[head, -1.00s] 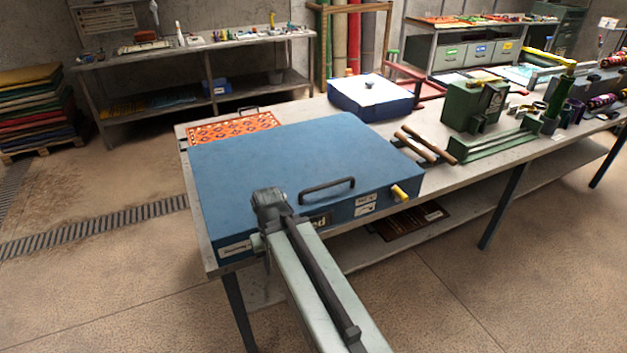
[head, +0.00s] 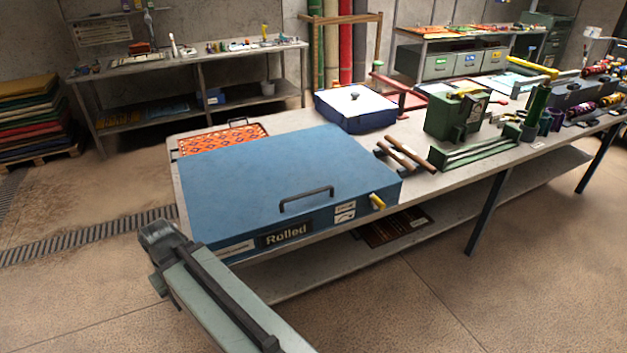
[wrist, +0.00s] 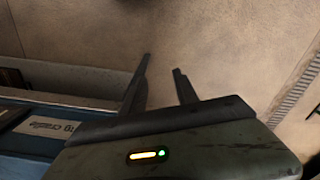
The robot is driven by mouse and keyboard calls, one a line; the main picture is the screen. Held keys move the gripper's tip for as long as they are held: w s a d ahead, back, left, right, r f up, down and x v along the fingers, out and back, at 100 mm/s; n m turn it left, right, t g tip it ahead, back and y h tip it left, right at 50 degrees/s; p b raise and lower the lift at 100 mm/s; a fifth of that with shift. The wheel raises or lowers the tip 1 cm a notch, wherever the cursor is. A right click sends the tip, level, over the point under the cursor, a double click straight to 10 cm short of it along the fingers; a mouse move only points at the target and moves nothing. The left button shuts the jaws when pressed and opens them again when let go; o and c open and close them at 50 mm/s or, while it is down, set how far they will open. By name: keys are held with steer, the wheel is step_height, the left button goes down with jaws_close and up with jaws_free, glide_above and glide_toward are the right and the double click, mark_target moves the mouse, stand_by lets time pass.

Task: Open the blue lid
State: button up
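The blue lid (head: 270,165) is the broad flat top of a large box on the near left of the bench. It lies closed, with a dark bar handle (head: 306,199) near its front edge. The box's front (head: 300,228) carries a "Rolled" label and a yellow lever (head: 377,201). My arm ends off the box's front left corner, with its fingers hidden in the head view. In the wrist view, my gripper (wrist: 162,64) has two fingers apart with nothing between them. A blue side with a white label (wrist: 45,124) shows at lower left there.
A patterned orange piece (head: 222,138) lies behind the lid. A blue box with a white top (head: 355,108), wooden-handled tools (head: 405,155) and a green machine (head: 455,113) stand farther along the bench. The floor (head: 90,290) left of the bench is clear.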

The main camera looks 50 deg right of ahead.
step_height(320, 180, up, 14)
steer(key=w+d+m+p, duration=0.1)
steer(key=w+d+p, duration=0.1)
steer(key=p, duration=0.9)
step_height(320, 180, up, 6)
steer(key=m+t+y+p, duration=0.3)
steer(key=m+p, duration=0.1)
steer(key=m, duration=1.7)
glide_above(311, 192)
steer(key=s+d, duration=0.3)
steer(key=b+x, duration=0.7)
steer(key=shift+w+a+f, duration=0.1)
steer(key=shift+w, duration=0.05)
steer(key=shift+w+a+f+b, duration=0.15)
steer(key=shift+w+f+b, duration=0.05)
steer(key=shift+f+b, duration=0.1)
steer(key=shift+r, duration=0.1)
